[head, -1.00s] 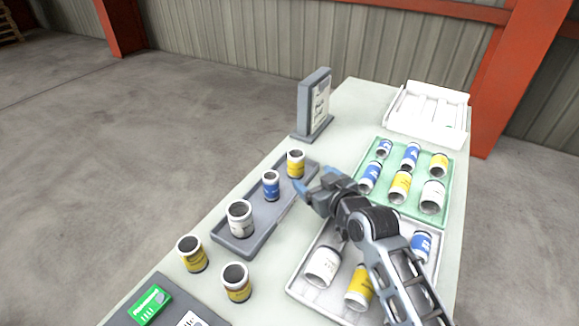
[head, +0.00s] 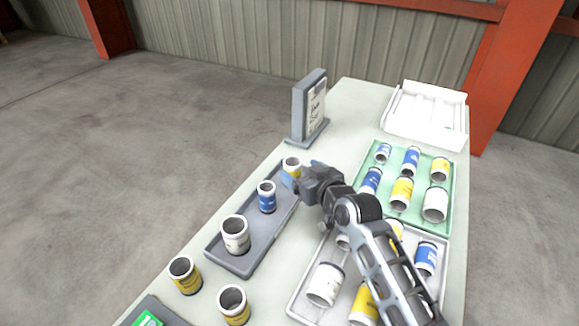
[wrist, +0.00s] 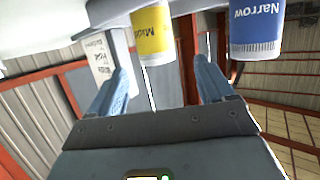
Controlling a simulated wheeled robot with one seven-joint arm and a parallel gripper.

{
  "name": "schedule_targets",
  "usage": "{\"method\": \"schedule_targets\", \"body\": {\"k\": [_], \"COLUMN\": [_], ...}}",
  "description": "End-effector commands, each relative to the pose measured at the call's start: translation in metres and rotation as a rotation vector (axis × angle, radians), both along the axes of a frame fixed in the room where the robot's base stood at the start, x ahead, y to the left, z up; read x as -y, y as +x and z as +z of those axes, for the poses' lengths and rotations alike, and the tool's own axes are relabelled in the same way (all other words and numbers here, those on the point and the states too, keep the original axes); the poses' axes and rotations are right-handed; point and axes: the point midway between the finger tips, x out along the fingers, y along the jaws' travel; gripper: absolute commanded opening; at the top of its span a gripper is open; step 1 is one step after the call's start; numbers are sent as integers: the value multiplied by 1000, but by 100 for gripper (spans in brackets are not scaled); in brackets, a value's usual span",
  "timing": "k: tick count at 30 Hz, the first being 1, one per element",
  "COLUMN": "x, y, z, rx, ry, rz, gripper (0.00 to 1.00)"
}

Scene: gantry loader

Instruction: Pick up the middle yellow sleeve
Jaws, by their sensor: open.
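A yellow sleeve (head: 291,166) stands upright at the far end of the grey tray, partly hidden by my gripper in the head view. In the wrist view the yellow sleeve (wrist: 152,38) appears upside down, its label partly readable as "Midd". My gripper (head: 302,173) is right beside it, fingers spread and empty. In the wrist view the sleeve is ahead of and between the open fingers (wrist: 160,75); I cannot tell whether it is within their reach.
A blue sleeve (head: 267,196) labelled "Narrow" (wrist: 256,30) and a white sleeve (head: 235,234) share the grey tray (head: 262,240). Two yellow sleeves (head: 185,274) stand nearer on the table. A sign (head: 310,108) stands just beyond. Green (head: 420,222) and white trays of sleeves are right.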

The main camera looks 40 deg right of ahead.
Motion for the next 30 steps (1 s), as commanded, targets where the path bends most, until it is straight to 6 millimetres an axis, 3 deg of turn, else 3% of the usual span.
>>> {"method": "schedule_targets", "body": {"k": [14, 22, 30], "x": [8, 16, 17], "y": [34, 65, 71], "z": [-11, -24, -28], "rx": [-1, 0, -1], "ry": [2, 0, 0], "rz": [-1, 1, 0], "gripper": [82, 82, 82]}}
